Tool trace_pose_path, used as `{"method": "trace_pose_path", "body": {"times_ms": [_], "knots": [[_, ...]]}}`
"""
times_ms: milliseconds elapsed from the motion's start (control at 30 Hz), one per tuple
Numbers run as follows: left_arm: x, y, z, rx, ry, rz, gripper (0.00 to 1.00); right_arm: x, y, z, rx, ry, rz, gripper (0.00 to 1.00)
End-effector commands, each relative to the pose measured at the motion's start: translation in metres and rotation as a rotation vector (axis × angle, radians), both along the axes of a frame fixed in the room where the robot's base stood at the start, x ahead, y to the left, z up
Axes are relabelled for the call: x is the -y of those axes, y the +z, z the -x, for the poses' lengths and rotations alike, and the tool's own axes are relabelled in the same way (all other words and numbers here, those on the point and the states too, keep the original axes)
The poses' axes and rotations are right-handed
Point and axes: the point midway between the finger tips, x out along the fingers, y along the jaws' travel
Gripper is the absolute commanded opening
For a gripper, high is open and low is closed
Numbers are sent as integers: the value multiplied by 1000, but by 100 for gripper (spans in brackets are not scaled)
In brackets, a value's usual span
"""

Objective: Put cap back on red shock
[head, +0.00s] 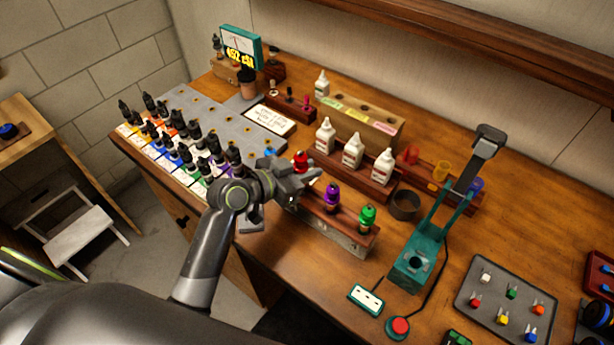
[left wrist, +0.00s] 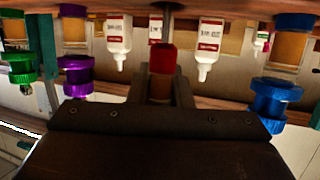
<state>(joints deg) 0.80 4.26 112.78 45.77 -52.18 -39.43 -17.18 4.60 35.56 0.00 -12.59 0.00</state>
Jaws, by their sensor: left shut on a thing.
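My left gripper (head: 308,178) is above the shock stand (head: 345,238), between the blue and purple shocks. In the left wrist view its fingers (left wrist: 160,92) are shut on a red part, which I take for the red cap (left wrist: 162,60). A red top (head: 301,160) shows just behind the fingers in the head view. A grey rod (left wrist: 168,18) lines up with the red part; whether they touch I cannot tell. The red shock's body is largely hidden. My right gripper is not in view.
A purple shock (head: 332,195) and a green shock (head: 367,216) stand on the right; a blue shock (left wrist: 277,95) is on the other side. White bottles (head: 352,150) stand behind. A teal device (head: 412,258) is to the right. Several dark-capped bottles (head: 185,155) stand left.

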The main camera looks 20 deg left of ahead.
Motion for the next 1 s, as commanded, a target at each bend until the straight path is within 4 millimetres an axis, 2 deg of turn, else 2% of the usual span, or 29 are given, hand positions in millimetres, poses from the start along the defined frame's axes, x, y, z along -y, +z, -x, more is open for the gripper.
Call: {"method": "trace_pose_path", "body": {"times_ms": [100,200,467,1000], "knots": [[0,-19,0,-7,1,3,0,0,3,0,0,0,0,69],[0,-27,0,-4,1,1,0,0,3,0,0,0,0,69],[0,-28,0,0,1,1,0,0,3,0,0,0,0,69],[0,-40,0,-1,1,0,0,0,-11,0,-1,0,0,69]]}}
